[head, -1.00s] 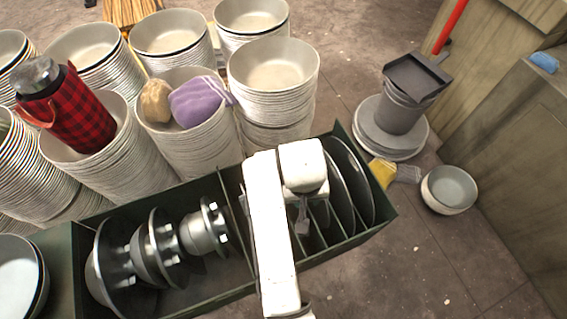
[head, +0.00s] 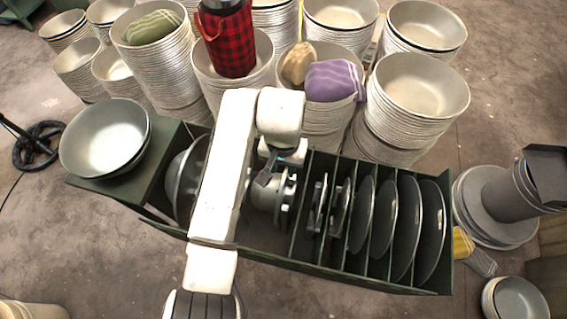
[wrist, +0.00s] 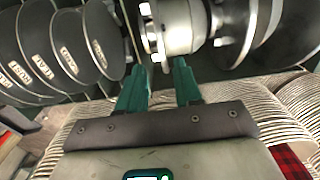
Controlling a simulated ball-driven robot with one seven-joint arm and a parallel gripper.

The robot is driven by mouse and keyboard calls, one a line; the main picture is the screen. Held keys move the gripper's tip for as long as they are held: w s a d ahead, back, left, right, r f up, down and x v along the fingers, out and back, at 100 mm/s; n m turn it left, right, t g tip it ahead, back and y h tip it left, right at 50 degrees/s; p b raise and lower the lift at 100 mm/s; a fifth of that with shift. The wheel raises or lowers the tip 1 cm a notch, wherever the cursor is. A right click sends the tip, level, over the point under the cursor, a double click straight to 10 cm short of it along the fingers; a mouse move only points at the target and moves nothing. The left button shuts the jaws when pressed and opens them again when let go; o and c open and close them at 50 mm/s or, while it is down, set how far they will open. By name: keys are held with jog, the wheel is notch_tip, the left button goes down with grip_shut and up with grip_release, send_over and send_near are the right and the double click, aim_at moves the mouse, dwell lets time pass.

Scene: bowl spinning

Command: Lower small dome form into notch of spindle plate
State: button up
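The small dome form (head: 262,197), a grey metal piece with a bolted flange, lies on its side in the left compartment of the dark green rack. In the wrist view its pale body (wrist: 178,27) is just beyond my fingertips. My gripper (head: 268,180) is above it; in the wrist view its two teal fingers (wrist: 160,68) are apart with nothing clearly between them. Whether they touch the form I cannot tell. A larger dome form (head: 183,180) is left of my arm, which hides part of that compartment. I cannot tell which part is the spindle plate.
The green rack (head: 330,267) has several upright dark discs (head: 406,225) in its right slots, and two thin bracketed plates (head: 319,205) near its middle. A bowl (head: 104,138) sits on its left end. Bowl stacks (head: 417,85), a plaid flask (head: 228,42) and a purple cloth (head: 333,80) stand behind.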

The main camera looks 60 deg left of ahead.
aim_at(284, 182)
notch_tip(284, 182, down, 3)
jog(key=b, duration=0.2)
jog(key=shift+f+b, duration=0.2)
jog(key=shift+b, duration=0.15)
jog(key=shift+f+b, duration=0.3)
jog(key=shift+f, duration=1.15)
jog(key=shift+p, duration=0.35)
jog(key=shift+f+b, duration=0.75)
jog(key=shift+f, duration=0.6)
jog(key=shift+c, duration=0.2)
grip_shut()
dwell(1.3)
jog(key=shift+r+p, duration=1.55)
jog(key=shift+p, duration=0.3)
